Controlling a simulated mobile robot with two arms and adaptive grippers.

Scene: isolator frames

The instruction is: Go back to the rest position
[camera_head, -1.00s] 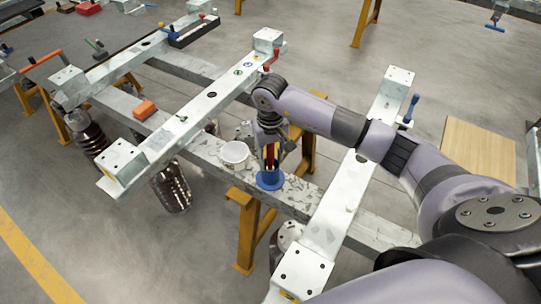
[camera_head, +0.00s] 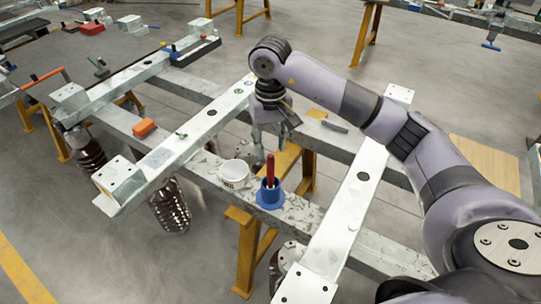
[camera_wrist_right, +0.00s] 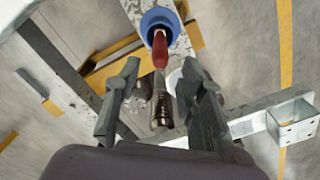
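My right gripper (camera_head: 270,140) is raised above the metal beam, behind the blue holder in the head view. Its fingers are apart in the right wrist view (camera_wrist_right: 165,100), with nothing held between them. A red-handled tool (camera_head: 270,168) stands upright in a blue round holder (camera_head: 270,196) on the beam. The red handle (camera_wrist_right: 159,48) and the blue holder (camera_wrist_right: 157,18) also show at the top of the right wrist view, beyond the fingertips. My left gripper is not in either view.
A white cup (camera_head: 235,174) stands on the beam left of the holder. An orange block (camera_head: 144,127) lies farther left. Metal frames (camera_head: 180,150) rest on yellow trestles (camera_head: 246,250), with brown ribbed insulators (camera_head: 170,206) below. A wooden board (camera_head: 485,165) is at the right.

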